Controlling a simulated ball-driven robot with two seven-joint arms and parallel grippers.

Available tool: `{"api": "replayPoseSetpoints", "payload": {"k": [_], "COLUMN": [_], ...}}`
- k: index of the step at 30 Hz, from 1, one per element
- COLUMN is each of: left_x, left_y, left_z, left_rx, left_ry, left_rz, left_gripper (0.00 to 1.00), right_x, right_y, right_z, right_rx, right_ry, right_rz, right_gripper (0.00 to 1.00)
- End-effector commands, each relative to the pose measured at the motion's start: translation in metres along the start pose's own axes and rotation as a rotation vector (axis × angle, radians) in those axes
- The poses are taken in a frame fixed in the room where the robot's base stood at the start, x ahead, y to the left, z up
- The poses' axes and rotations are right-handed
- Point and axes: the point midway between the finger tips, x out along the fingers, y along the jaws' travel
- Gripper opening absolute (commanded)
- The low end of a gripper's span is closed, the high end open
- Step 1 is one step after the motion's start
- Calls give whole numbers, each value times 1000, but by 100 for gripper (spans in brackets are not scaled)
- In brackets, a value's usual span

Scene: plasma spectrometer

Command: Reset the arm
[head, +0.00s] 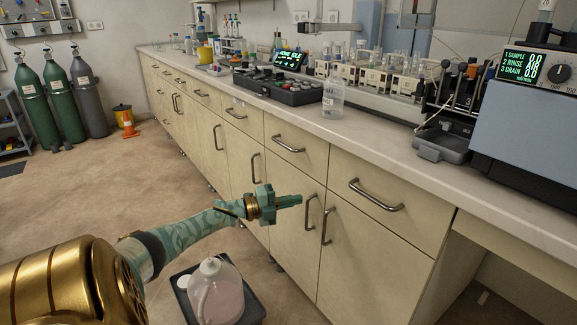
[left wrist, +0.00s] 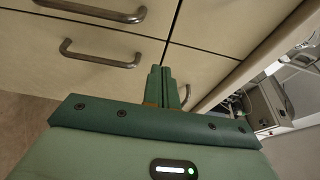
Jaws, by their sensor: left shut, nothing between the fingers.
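My left arm comes in from the left in the head view, brass at the shoulder and green along the forearm. My left gripper (head: 290,200) is shut and empty, in front of the beige cabinet doors below the bench and pointing right. In the left wrist view its two green fingers (left wrist: 162,85) lie together, with cabinet fronts and handles beyond. I cannot tell from these views whether the fingertips touch a cabinet front. My right gripper is not in view.
The bench (head: 385,140) carries glassware, a control box (head: 278,88) and a blue instrument (head: 525,130). Metal handles (head: 375,195) stick out from the cabinets. A jug (head: 216,290) stands in a dark tray (head: 250,308) on the floor. Gas cylinders (head: 60,100) stand far left. Open floor lies left.

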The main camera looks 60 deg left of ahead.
Motion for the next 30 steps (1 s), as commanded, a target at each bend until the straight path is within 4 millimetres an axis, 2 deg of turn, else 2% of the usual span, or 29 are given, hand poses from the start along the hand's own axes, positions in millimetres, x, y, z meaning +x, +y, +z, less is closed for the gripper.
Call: {"api": "replayPoseSetpoints", "payload": {"k": [6, 14, 18, 21, 23, 26, 27, 29, 30], "left_x": [-9, -9, -9, 2, 9, 3, -7, -26, -42], "left_y": [1, 0, 12, 18, 36, 98, 128, 168, 192], "left_z": [14, 15, 36, 53, 50, 20, -1, -34, -57], "left_rx": [1, -10, -21, -28, -62, -160, -207, -269, -307], "left_ry": [0, 0, -115, -268, -370, -540, -605, -692, -743], "left_rz": [1, 1, 69, 124, 165, 278, 337, 424, 483], "left_gripper": [0, 0, 0, 0, 0, 0, 0, 0, 0], "right_x": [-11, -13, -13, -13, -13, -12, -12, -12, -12], "right_y": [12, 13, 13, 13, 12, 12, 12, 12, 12], "right_z": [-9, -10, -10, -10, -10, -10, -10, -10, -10], "right_rx": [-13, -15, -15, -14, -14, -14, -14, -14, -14], "right_ry": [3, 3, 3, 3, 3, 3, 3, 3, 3], "right_rz": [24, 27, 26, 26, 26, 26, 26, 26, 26], "right_gripper": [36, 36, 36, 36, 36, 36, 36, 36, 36]}}
